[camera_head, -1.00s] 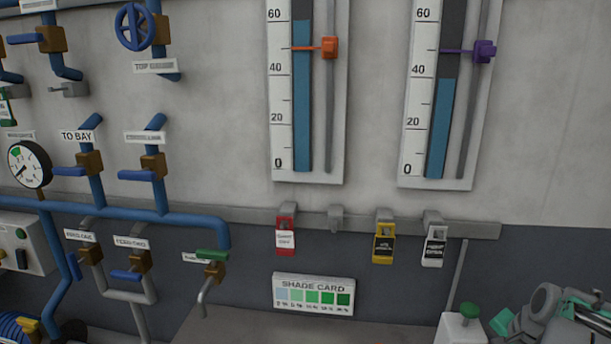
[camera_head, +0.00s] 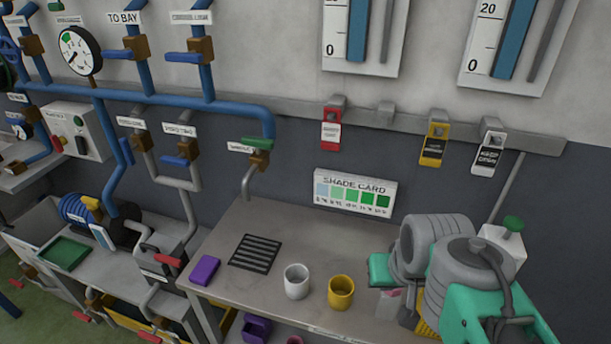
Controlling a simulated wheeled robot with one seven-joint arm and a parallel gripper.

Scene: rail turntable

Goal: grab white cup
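The white cup (camera_head: 297,281) stands upright on the grey bench top (camera_head: 225,281), near its front edge. A yellow cup (camera_head: 341,292) stands just to its right, with a small gap between them. My arm, grey and green, fills the lower right of the view, to the right of both cups. My gripper's fingertips are not clearly visible; the arm's own links hide that end.
A purple block (camera_head: 205,270) and a black slotted grate (camera_head: 255,253) lie left of the white cup. A tap spout (camera_head: 250,185) hangs above the bench. A shade card (camera_head: 354,192) stands at the back. Red, yellow and white tags hang on the rail.

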